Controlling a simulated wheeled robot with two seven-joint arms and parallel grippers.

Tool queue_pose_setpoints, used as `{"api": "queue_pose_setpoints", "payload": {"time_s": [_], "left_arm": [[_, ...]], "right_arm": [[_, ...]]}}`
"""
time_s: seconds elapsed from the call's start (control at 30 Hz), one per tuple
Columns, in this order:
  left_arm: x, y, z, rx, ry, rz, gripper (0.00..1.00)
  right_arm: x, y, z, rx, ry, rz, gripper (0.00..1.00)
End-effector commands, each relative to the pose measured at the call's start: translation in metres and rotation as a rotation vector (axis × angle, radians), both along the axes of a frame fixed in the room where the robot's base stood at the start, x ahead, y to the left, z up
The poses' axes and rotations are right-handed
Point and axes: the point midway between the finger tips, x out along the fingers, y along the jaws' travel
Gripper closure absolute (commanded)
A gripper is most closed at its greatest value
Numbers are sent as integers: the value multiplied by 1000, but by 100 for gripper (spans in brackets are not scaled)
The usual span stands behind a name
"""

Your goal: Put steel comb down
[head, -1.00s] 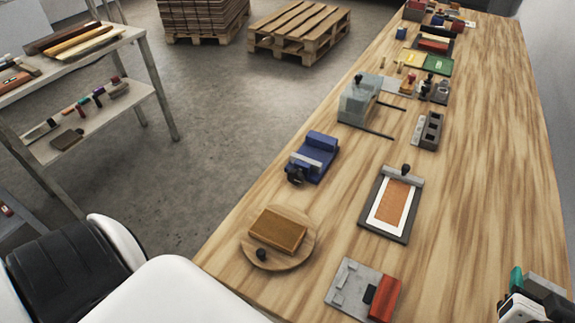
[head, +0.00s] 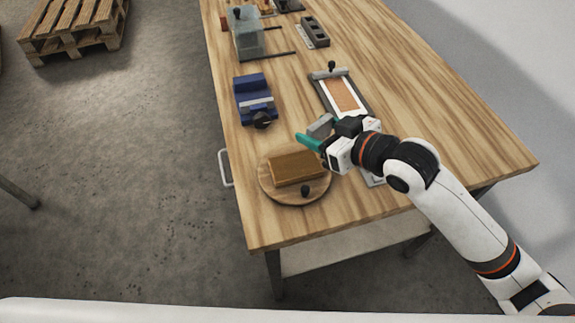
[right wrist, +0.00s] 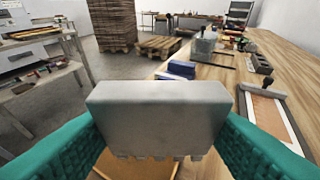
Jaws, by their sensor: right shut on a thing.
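My right gripper (head: 320,130) reaches in from the right over the bench and is shut on the steel comb (head: 321,125). In the right wrist view the comb (right wrist: 160,115) is a plain grey block between the teal fingers, its short teeth pointing down. The comb is held above the bench, close to the round wooden board (head: 268,191) with the brown block (head: 297,168) on it. In the right wrist view the comb hides most of what lies below it. My left gripper is not in view.
A blue fixture (head: 255,98) with a dark knob stands beyond the round board. A clipboard-like frame (head: 341,93) lies behind my gripper. A clear box (head: 249,42) and a grey block with openings (head: 315,33) stand farther back. The bench's right side is bare.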

Motion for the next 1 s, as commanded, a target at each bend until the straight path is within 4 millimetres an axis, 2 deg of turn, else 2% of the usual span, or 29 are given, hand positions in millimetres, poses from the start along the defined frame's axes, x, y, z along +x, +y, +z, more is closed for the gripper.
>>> {"api": "queue_pose_setpoints", "payload": {"time_s": [0.13, 0.33, 0.6, 0.87, 1.0], "left_arm": [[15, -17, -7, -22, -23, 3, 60], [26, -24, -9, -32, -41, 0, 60], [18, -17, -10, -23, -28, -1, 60], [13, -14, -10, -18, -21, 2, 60], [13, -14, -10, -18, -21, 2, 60]], "right_arm": [[0, 28, 12, -3, -5, 191, 72], [-3, 44, 21, -1, 1, 313, 72], [-4, 46, -24, 1, 9, 326, 72], [-4, 46, -47, 0, 6, 325, 72], [-4, 46, -67, 1, 9, 325, 72]]}}
